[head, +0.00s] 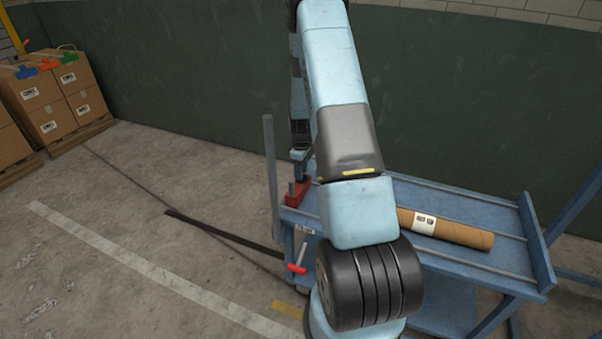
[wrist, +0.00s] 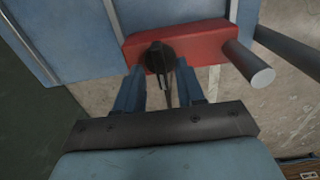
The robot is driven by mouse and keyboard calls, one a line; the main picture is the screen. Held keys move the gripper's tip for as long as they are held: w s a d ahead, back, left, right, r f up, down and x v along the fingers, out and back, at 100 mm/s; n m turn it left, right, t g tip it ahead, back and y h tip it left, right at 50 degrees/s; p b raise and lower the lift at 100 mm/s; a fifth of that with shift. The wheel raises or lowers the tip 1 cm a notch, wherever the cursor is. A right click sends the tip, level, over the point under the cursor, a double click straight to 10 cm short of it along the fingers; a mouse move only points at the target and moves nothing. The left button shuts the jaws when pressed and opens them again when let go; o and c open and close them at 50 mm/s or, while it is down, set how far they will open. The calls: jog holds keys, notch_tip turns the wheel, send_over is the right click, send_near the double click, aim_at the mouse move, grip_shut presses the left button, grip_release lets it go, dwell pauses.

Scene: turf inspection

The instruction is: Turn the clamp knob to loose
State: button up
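The clamp is a red block (wrist: 200,42) with a black knob (wrist: 158,57) on its face, in the wrist view. In the head view the red block (head: 299,187) sits at the left end of the blue bench, and its knob cannot be made out. My gripper (wrist: 161,70) is open. Its two blue fingers point at the knob, one to each side, with a gap between them. Whether the fingertips touch the knob cannot be told. In the head view my gripper (head: 303,162) is just above the red block, partly hidden by my arm.
A brown roll with a white label (head: 455,231) lies on the blue bench (head: 480,208). A grey upright post (head: 270,165) stands beside the clamp. A red-ended handle (head: 297,268) hangs at the bench's front left. Cardboard boxes (head: 45,100) stand far left; the floor between is open.

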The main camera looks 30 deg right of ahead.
jog(key=shift+f, duration=0.6)
jog(key=shift+c, duration=0.3)
grip_shut()
